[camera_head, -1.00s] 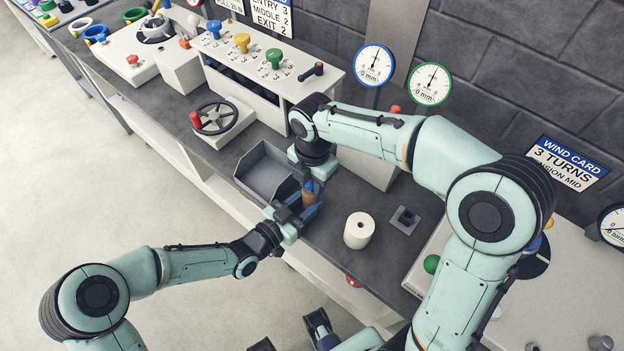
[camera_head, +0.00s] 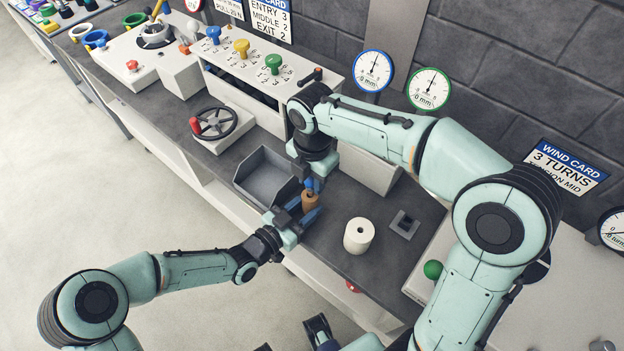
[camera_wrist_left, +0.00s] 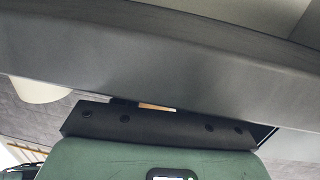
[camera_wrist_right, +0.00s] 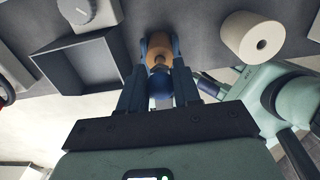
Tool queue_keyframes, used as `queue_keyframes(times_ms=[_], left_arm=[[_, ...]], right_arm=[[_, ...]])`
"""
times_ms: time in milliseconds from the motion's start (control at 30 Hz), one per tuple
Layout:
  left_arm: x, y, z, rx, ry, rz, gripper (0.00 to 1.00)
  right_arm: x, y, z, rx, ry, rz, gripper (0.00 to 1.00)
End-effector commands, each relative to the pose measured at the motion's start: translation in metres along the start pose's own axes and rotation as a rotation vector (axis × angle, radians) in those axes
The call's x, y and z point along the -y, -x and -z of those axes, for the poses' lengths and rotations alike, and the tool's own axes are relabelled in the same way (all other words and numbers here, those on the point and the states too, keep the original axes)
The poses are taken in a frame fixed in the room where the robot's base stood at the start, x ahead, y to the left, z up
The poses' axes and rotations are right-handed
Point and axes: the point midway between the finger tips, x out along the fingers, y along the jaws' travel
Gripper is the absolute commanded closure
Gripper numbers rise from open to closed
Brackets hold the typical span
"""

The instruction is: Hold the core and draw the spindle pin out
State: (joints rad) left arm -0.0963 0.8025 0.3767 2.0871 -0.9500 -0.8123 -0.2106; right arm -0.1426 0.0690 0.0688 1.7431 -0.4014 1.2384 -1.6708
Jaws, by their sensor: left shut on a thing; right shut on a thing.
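The brown core (camera_head: 310,201) is upright between the fingers of my left gripper (camera_head: 304,211), which is shut on it. My right gripper (camera_head: 313,184) comes from above and is shut on the blue knob of the spindle pin (camera_wrist_right: 160,86). In the right wrist view, my right gripper (camera_wrist_right: 160,72) has the knob between its fingers, with the core (camera_wrist_right: 159,55) in line beyond it. The pin's shaft is hidden, so how far it sits in the core cannot be told.
A grey open tray (camera_head: 240,186) stands left of the grippers. A white roll (camera_head: 359,235) and a grey block with a square hole (camera_head: 404,224) stand to the right. A handwheel unit (camera_head: 215,127) and a white cabinet with coloured knobs (camera_head: 250,70) are behind.

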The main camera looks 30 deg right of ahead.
Motion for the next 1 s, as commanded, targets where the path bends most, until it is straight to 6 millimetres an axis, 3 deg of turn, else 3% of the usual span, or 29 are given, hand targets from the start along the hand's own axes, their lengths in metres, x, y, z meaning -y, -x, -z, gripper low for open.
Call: queue_keyframes(times_ms=[33,1000], left_arm=[[-0.001,0.002,-0.008,0.02,0.008,-0.003,0.88],[-0.001,0.001,-0.007,0.019,0.007,-0.002,0.88]], right_arm=[[0.0,0.002,0.0,0.001,0.0,-0.002,1.0],[-0.001,0.033,0.0,0.0,0.001,-0.003,1.0]])
